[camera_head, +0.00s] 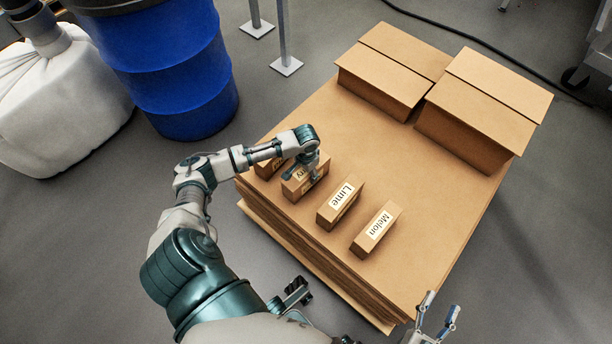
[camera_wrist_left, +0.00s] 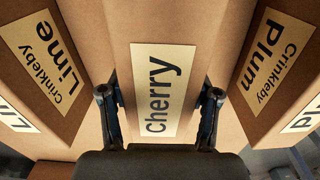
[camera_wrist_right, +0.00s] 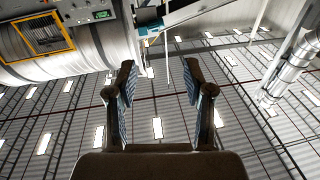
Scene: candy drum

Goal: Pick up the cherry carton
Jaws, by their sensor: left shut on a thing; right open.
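The cherry carton (camera_wrist_left: 182,30) is a small brown box with a white label reading "cherry". It fills the middle of the left wrist view. In the head view the carton (camera_head: 292,191) stands in a row on the cardboard stack, partly hidden by my gripper. My left gripper (camera_wrist_left: 160,115) is shut on the cherry carton, with one finger on each side of it. In the head view my left gripper (camera_head: 305,175) is over the carton. I cannot tell whether the carton is off the surface. My right gripper (camera_head: 437,318) is open and empty by the stack's front corner.
The Lime carton (camera_head: 329,213) and Melon carton (camera_head: 366,241) stand to the right of the cherry carton. The Plum carton (camera_wrist_left: 272,60) is close on the other side. Two large boxes (camera_head: 375,88) (camera_head: 462,139) sit at the back of the cardboard stack (camera_head: 428,205). A blue drum (camera_head: 170,65) stands left.

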